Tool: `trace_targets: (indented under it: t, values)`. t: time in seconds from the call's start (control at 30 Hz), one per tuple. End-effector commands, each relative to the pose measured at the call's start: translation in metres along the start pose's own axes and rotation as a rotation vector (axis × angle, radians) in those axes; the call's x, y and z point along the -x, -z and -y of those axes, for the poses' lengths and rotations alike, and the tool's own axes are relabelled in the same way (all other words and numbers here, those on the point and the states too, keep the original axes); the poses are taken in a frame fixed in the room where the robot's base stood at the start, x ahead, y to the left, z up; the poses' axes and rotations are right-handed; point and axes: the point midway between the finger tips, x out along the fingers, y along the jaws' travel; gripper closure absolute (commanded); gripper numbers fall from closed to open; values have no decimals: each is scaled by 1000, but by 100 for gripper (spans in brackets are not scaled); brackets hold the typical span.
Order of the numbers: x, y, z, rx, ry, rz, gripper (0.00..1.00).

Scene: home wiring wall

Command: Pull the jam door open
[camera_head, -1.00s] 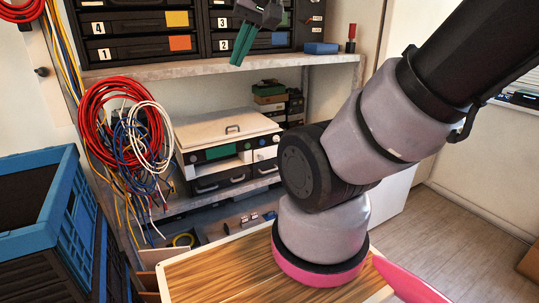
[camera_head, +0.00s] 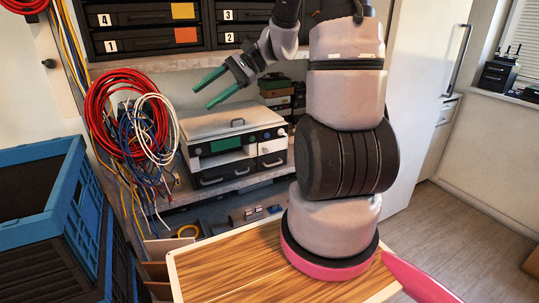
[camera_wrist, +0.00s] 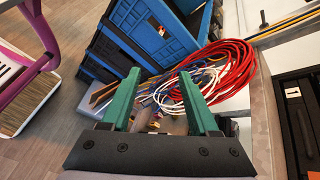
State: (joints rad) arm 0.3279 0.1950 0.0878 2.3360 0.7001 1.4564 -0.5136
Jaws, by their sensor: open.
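A white and black machine (camera_head: 226,150) sits on the middle shelf, with a lid handle on top, a green display and black drawer fronts with handles. I cannot tell which of its panels is the jam door. My gripper (camera_head: 202,97) is open and empty, with green fingers pointing left and down, seen above the machine's left part and apart from it in the picture. In the wrist view the fingers of my gripper (camera_wrist: 158,73) are apart, toward the cables and blue crates; the machine is not recognizable there.
Red, white and blue cable coils (camera_head: 128,118) hang left of the machine. Blue crates (camera_head: 40,205) stand at left. Numbered drawers (camera_head: 150,28) are above. A wooden top (camera_head: 225,270) lies in front. A tall white door (camera_head: 425,100) stands at right, with open floor (camera_head: 450,230) nearby.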

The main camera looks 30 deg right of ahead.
Motion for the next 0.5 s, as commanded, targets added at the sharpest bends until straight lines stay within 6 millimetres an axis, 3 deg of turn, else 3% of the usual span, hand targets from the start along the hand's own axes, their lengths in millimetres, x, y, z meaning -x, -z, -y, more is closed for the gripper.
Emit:
trace_targets:
  t: [0.3,0.5]
  values:
    - [-1,118,20,-330,459,182,39]
    - [12,212,2,-521,791,195,39]
